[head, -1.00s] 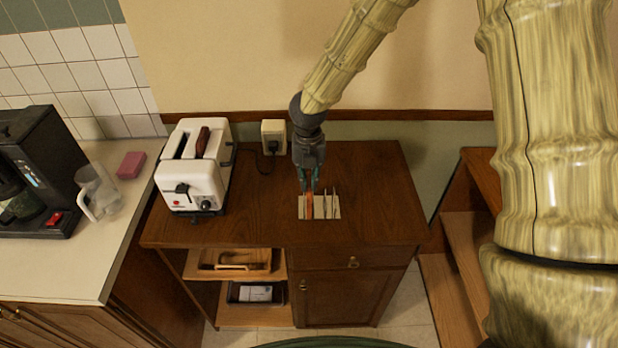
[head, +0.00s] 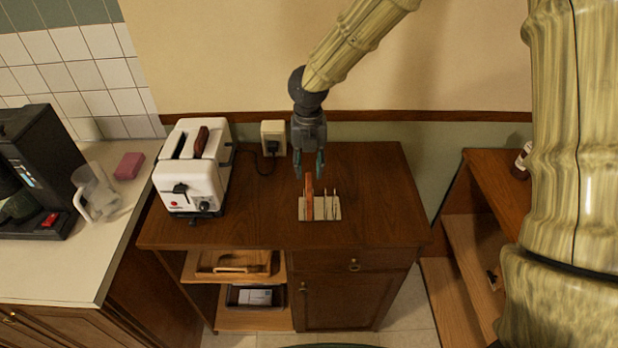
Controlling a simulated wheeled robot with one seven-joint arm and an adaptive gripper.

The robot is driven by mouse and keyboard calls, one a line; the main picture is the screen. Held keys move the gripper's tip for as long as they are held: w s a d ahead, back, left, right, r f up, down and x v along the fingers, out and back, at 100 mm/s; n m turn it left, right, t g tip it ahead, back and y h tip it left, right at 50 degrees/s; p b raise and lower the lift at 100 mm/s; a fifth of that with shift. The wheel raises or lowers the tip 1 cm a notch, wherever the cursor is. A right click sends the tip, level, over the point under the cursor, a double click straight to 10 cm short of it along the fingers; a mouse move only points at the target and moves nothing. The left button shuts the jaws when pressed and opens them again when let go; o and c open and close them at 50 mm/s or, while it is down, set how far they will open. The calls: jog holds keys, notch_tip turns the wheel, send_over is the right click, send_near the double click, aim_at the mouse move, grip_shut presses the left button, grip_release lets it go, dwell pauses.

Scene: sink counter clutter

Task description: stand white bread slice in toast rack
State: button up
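The toast rack (head: 333,211) stands on the wooden cabinet top, a pale base with thin upright dividers. An orange-brown bread slice (head: 309,198) stands upright in its left part, seen nearly edge-on. My gripper (head: 309,171) is just above and behind the slice, pointing down. Its fingers are apart with nothing visible between them, and they look clear of the slice. The white toaster (head: 191,178) stands left of the rack, with a dark brown slice (head: 202,141) sticking up from its right slot.
The cabinet top (head: 375,190) is clear right of the rack. A wall socket with a cord (head: 273,137) is behind. On the left counter are a clear pitcher (head: 95,193), a pink sponge (head: 129,166) and a black coffee machine (head: 38,165). A bottle (head: 522,160) is on the right shelf.

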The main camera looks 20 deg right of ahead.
notch_tip(320, 180, up, 7)
jog(key=b, duration=0.2)
dwell(0.6)
